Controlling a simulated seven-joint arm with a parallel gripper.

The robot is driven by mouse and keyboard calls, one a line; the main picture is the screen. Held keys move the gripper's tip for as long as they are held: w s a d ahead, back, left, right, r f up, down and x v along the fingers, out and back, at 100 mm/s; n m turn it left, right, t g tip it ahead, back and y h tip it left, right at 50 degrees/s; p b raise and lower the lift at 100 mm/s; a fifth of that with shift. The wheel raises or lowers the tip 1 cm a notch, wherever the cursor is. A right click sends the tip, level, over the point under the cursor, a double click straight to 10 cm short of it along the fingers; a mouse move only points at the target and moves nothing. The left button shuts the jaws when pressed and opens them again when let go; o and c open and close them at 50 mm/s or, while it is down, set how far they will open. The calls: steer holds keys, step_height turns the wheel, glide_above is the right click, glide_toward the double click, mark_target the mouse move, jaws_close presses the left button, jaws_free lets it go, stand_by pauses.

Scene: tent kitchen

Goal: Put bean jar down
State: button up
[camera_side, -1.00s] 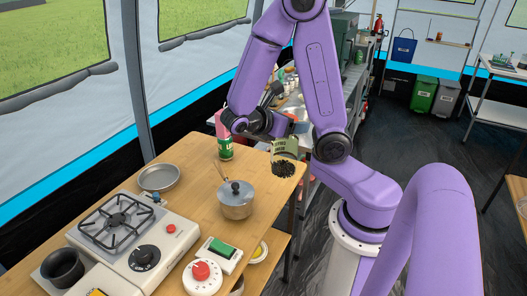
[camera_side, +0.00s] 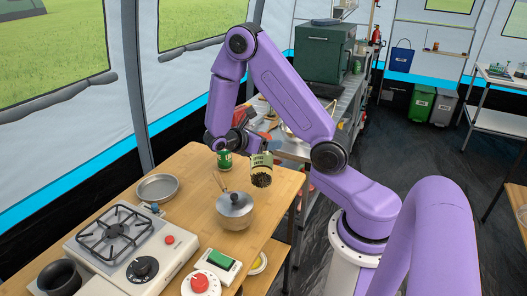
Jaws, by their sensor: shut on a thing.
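The bean jar (camera_side: 261,169) has a pale green label and dark beans showing in its lower part. It is nearly upright at the back right of the wooden table (camera_side: 190,172), behind the pot. My gripper (camera_side: 252,149) is shut on the jar from its left and back side; the fingers are mostly hidden by the wrist and the jar. I cannot tell whether the jar's bottom touches the table or is slightly above it.
A green can (camera_side: 224,159) is close on the left, partly behind my arm. A metal plate (camera_side: 157,187), a gas stove (camera_side: 116,234), a green-topped device (camera_side: 221,260) and a red-knobbed timer (camera_side: 201,283) fill the front and left.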

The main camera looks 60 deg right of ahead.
steer(key=shift+w+d+f, duration=0.1)
steer(key=shift+w+f, duration=0.1)
steer(key=shift+f, duration=0.55)
steer(key=shift+w+d+f, duration=0.15)
steer(key=shift+f, duration=0.65)
steer(key=shift+w+d+f, duration=0.1)
steer(key=shift+w+f, duration=0.1)
steer(key=shift+f, duration=0.7)
steer(key=o, duration=1.7)
steer(key=shift+c, duration=0.2)
